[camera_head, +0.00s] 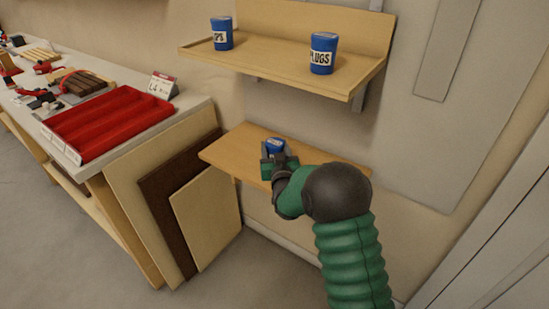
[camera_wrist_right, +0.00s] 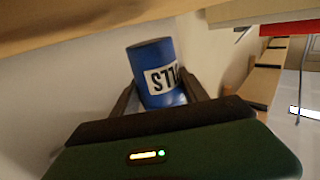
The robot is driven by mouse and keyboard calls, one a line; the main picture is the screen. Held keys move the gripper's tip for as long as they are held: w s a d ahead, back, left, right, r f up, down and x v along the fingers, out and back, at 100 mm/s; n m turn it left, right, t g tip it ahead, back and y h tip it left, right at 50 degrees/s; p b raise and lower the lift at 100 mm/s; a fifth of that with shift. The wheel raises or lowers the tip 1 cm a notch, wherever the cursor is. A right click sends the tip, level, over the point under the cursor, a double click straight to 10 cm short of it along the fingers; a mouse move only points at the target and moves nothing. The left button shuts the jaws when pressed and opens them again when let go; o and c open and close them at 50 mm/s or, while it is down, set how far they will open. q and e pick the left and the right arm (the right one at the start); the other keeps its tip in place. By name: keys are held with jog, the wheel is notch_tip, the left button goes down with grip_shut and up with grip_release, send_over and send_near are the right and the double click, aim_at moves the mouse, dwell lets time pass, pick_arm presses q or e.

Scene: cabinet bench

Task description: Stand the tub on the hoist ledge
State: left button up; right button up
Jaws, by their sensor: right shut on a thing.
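My right gripper (camera_head: 275,158) is shut on a blue tub (camera_head: 276,146) over the lower wooden ledge (camera_head: 232,147). In the right wrist view the tub (camera_wrist_right: 152,62) sits between the two fingers (camera_wrist_right: 160,95), tilted in the picture, with a white label that is partly hidden. I cannot tell whether its base touches the ledge. Which ledge is the hoist ledge is not marked. My left gripper is not in view.
An upper wooden shelf (camera_head: 285,74) overhangs behind the lower ledge. It holds a blue tub (camera_head: 221,33) at left and another blue tub (camera_head: 322,53) at right. A bench with a red tray (camera_head: 110,124) and leaning boards (camera_head: 205,215) stand at the left.

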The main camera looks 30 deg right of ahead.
jog(key=shift+w+a+f+b, duration=0.1)
jog(key=shift+f+b, duration=0.15)
jog(key=shift+f, duration=0.6)
jog(key=shift+w+a+f+b, duration=0.1)
jog(key=shift+f+b, duration=0.1)
jog(key=shift+f, duration=0.6)
jog(key=shift+s, duration=0.1)
jog(key=o, duration=1.5)
jog(key=shift+d+f, duration=0.1)
jog(key=shift+d, duration=0.05)
jog(key=shift+s, duration=0.15)
jog(key=p+v, duration=0.1)
jog(key=v, duration=1)
jog(key=shift+s+a, duration=0.3)
jog(key=shift+s, duration=0.05)
